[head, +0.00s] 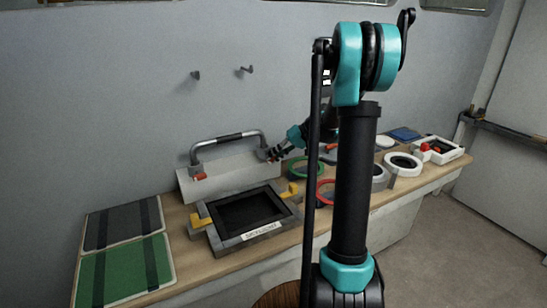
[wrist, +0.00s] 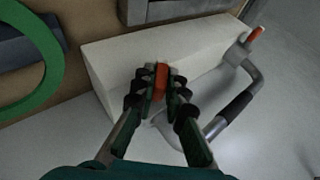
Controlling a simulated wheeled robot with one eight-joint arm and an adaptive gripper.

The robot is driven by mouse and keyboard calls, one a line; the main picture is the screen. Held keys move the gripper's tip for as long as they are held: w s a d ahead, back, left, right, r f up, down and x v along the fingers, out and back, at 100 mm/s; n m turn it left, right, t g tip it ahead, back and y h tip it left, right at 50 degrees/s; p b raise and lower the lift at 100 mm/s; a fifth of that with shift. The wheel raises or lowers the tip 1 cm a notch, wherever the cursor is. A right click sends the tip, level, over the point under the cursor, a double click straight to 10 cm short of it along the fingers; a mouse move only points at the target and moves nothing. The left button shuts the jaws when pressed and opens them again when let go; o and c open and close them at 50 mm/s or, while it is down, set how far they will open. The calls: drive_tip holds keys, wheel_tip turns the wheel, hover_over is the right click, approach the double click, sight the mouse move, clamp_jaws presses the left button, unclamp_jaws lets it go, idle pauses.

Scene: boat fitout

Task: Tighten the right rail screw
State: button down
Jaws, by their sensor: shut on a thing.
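The rail (head: 230,138) is a grey bent bar with a dark grip, mounted on a long white block (head: 228,180) at the wall side of the bench. The left rail screw (head: 200,176) has a red-orange head. It also shows at the upper right of the wrist view (wrist: 257,33). My gripper (head: 271,156) is at the rail's right end. In the wrist view my gripper (wrist: 161,82) is shut on the red-orange head of the right rail screw (wrist: 161,76). The fingers hide its sides, and its seating depth cannot be told.
A dark framed hatch (head: 249,208) with yellow latches lies before the block. A green panel (head: 122,272) and a dark panel (head: 121,222) lie left. A green ring (wrist: 30,65) is close to the gripper. Round white parts (head: 404,164) stand right. Wall hooks (head: 245,69) are above.

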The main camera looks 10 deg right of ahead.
drive_tip(key=y, duration=0.2)
drive_tip(key=m+y, duration=0.1)
drive_tip(key=y, duration=0.1)
drive_tip(key=shift+w+d+f+g, duration=0.1)
drive_tip(key=shift+d+f+g, duration=0.15)
drive_tip(key=shift+f+g, duration=0.05)
drive_tip(key=shift+f+m+y, duration=0.2)
drive_tip(key=shift+m+y, duration=0.5)
drive_tip(key=shift+y, duration=1.2)
drive_tip(key=c, duration=1.8)
unclamp_jaws()
drive_tip(key=shift+c, duration=0.2)
drive_tip(key=shift+d, duration=0.1)
drive_tip(key=d, duration=0.7)
drive_tip(key=shift+s+d+r, duration=0.15)
drive_tip(key=shift+s+r, duration=0.05)
drive_tip(key=shift+s, duration=0.1)
